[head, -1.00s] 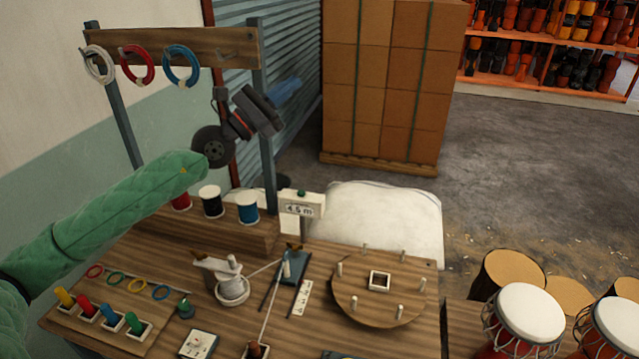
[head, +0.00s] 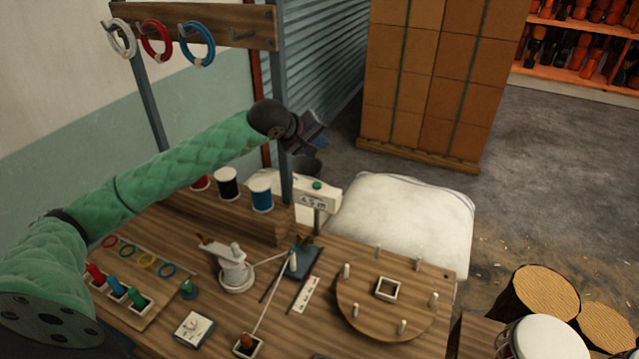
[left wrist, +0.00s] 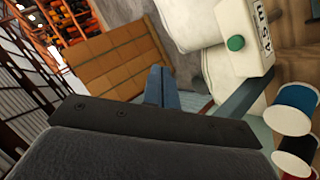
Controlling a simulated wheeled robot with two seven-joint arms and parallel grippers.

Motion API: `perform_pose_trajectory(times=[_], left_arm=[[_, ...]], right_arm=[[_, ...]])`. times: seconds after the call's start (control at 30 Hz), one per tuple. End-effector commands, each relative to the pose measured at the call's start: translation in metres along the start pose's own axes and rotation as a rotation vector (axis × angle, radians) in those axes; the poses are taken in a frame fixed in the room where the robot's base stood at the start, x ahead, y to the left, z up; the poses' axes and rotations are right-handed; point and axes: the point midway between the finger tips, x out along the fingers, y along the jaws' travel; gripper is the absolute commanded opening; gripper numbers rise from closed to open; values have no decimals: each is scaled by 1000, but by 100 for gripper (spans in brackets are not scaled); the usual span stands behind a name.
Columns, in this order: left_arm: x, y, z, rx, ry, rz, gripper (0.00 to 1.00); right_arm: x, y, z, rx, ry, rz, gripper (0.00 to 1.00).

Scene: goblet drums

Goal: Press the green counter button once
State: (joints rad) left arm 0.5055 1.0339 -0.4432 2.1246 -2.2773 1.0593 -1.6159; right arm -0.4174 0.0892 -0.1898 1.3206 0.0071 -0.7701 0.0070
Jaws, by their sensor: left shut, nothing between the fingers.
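The green button (head: 317,185) sits on top of the white counter box (head: 328,199), whose face reads 4.5 m. The counter stands on a post behind the bench. My left gripper (head: 321,145) is shut and empty, above and behind the button in the head view, apart from it. In the left wrist view the closed fingers (left wrist: 160,88) point past the counter, and the green button (left wrist: 235,43) shows to their right, uncovered. My right gripper is not in view.
Red, black and blue spools (head: 261,195) stand on a wooden block beside the counter. A rack with rope rings (head: 197,45) rises behind. A white sack (head: 405,222) lies to the right of the counter. A pegged disc (head: 352,305) is on the bench.

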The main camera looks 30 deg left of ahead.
Motion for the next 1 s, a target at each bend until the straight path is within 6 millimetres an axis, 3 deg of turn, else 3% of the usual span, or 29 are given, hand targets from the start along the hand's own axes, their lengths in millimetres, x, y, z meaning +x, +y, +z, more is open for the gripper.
perform_pose_trajectory(times=[0.2, 0.77, 1.0], left_arm=[[-2, -26, 0, 180, -13, -134, 0], [-2, -26, 1, 256, -20, -134, 0], [6, -35, 6, 253, -21, -135, 0]], right_arm=[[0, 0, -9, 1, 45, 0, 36], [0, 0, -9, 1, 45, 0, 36], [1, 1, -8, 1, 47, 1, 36]])
